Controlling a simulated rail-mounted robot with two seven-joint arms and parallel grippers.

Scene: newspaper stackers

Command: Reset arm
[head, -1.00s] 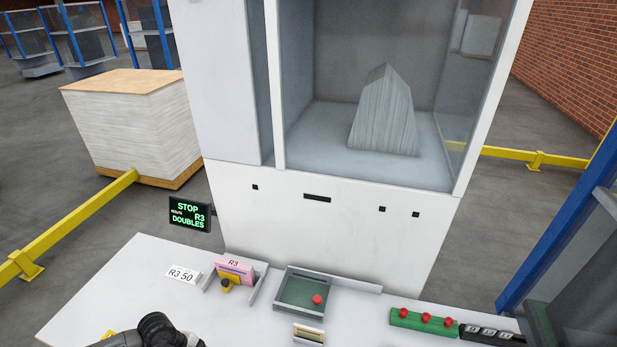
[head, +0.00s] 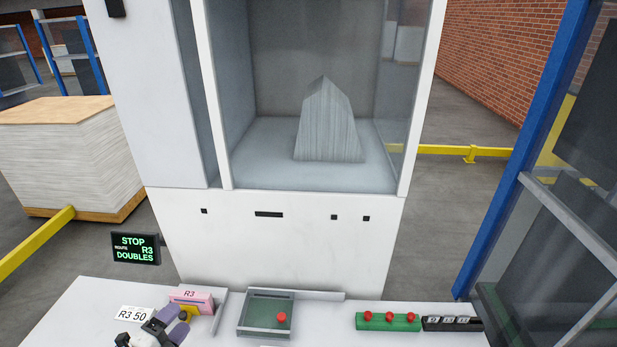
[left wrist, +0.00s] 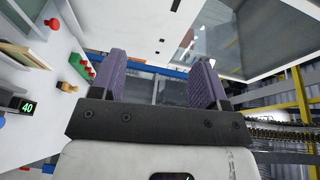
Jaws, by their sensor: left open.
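My right gripper is in neither view.
A green tray (head: 262,315) with a red button (head: 281,317) and a green strip with red buttons (head: 388,321) lie on the table (head: 330,325). A white machine (head: 280,235) with a stack inside stands behind.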

